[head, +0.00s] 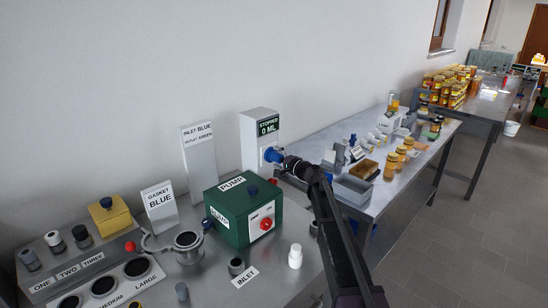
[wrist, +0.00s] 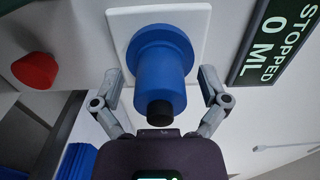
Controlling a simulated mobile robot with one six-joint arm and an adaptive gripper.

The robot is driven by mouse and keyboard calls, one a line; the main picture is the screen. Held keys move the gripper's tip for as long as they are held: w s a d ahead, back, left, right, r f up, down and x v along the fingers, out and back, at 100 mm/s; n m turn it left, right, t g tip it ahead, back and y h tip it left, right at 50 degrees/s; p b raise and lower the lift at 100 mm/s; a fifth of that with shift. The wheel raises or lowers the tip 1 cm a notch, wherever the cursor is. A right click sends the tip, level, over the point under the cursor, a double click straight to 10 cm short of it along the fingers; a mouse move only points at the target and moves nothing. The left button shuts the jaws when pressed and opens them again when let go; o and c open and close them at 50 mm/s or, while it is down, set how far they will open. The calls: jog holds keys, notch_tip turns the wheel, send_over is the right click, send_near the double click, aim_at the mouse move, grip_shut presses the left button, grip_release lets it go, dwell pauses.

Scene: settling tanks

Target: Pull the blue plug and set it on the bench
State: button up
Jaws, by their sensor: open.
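The blue plug (wrist: 160,68) sits in a white socket plate (wrist: 193,20) in the wrist view, with a dark end piece facing my gripper. In the head view the blue plug (head: 272,155) shows on the front of a light grey box with a display reading "STOPPED 0 ML". In the head view my gripper (head: 284,162) reaches up to the plug. The bench (head: 215,272) holds the pump and other gear.
A green pump box (head: 232,222) with a red knob stands left of my arm. A white bottle (head: 295,256) and an "INLET" label (head: 245,275) are in front. A grey tray (head: 352,189) and several jars (head: 390,165) stand on the table at right.

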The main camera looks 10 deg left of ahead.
aim_at(281, 160)
jog(key=shift+c, duration=0.2)
dwell(0.6)
grip_shut()
jog(key=shift+s+d, duration=0.15)
jog(key=shift+s+d, duration=0.3)
jog(key=shift+d, duration=0.1)
jog(key=shift+d, duration=0.1)
jog(key=shift+s+d, duration=0.5)
jog(key=shift+d, duration=0.05)
jog(key=shift+s+d, duration=0.45)
jog(key=shift+d, duration=0.1)
jog(key=shift+s+d, duration=0.4)
jog(key=shift+d, duration=0.15)
